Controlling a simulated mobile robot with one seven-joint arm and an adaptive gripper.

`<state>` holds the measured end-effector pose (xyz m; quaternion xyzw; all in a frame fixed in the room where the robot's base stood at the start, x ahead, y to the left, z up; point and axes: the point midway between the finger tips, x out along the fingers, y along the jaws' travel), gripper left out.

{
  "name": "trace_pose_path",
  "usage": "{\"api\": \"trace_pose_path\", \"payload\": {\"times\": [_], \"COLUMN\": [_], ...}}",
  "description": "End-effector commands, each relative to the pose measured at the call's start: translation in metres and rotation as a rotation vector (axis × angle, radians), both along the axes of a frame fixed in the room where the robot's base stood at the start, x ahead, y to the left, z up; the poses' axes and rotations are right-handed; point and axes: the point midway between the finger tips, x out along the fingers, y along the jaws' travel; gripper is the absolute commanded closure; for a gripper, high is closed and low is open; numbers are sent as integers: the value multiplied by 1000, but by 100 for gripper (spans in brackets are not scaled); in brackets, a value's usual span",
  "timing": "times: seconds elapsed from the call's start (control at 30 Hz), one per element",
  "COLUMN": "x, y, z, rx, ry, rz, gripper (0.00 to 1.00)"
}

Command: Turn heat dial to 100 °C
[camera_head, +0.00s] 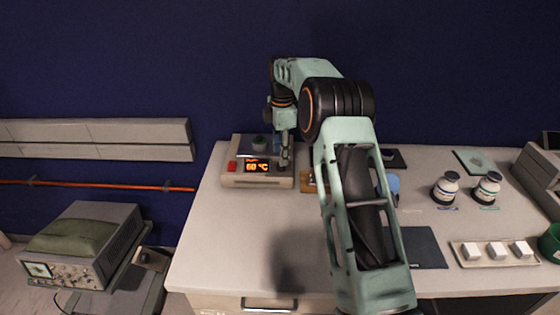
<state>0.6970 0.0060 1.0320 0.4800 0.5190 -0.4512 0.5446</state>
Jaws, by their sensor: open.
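The heater (238,180) is a beige box with a dark top plate at the back left of the white table. Its orange display (257,167) reads 60 °C, and a red switch (232,166) sits left of it. My gripper (284,162) points down at the right part of the heater's front. It is open. The heat dial is hidden behind the gripper, and I cannot tell whether the fingers touch it. A small green-topped item (259,142) stands on the top plate.
My arm spans the table's middle and hides things there. Two labelled bottles (446,187) (487,188) and a tray (480,262) with white blocks stand at right. A dark mat (426,247) lies at front right. The table's front left is clear.

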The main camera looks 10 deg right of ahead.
Motion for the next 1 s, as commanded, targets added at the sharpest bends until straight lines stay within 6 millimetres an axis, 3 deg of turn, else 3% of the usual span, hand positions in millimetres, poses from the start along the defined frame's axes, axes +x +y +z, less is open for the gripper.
{"api": "trace_pose_path", "payload": {"times": [0.23, 0.63, 1.0], "x": [2, 2, 2], "y": [0, 0, 0], "z": [-34, -42, -42], "rx": [0, 0, 0], "ry": [1, -2, -1], "rz": [-1, -1, -1], "gripper": [59, 59, 100]}}
